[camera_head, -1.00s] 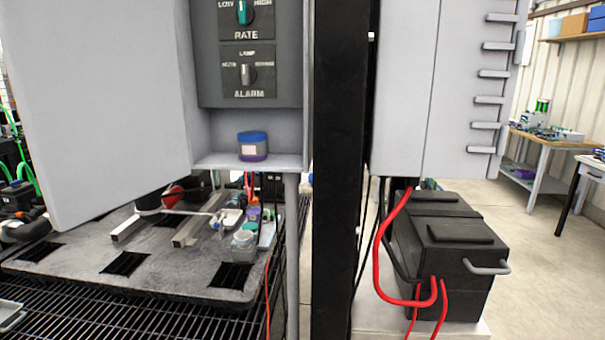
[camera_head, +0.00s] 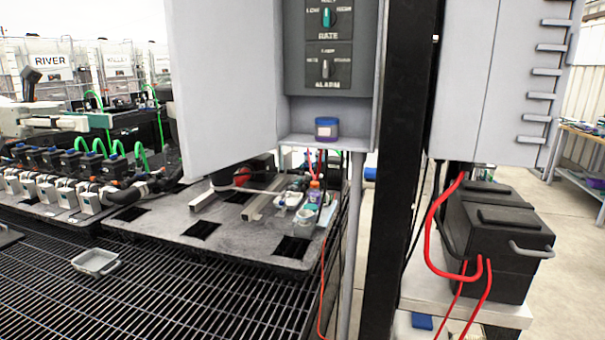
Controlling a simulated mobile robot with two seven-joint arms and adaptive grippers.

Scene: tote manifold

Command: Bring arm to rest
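Neither of my grippers can be made out in the head view, and no arm of mine shows clearly. A grey cabinet with its door (camera_head: 222,95) swung open stands in the middle. Its dark panel carries a RATE knob (camera_head: 327,17) and an ALARM knob (camera_head: 326,68). A small blue-lidded jar (camera_head: 327,129) stands on the cabinet's ledge. The open door hides part of the bench behind it.
A grey plate (camera_head: 180,242) with square holes lies on the black wire grating (camera_head: 160,310). A small grey tray (camera_head: 96,261) sits on the grating. A black post (camera_head: 385,200) and a black battery box (camera_head: 497,245) with red cables stand at the right.

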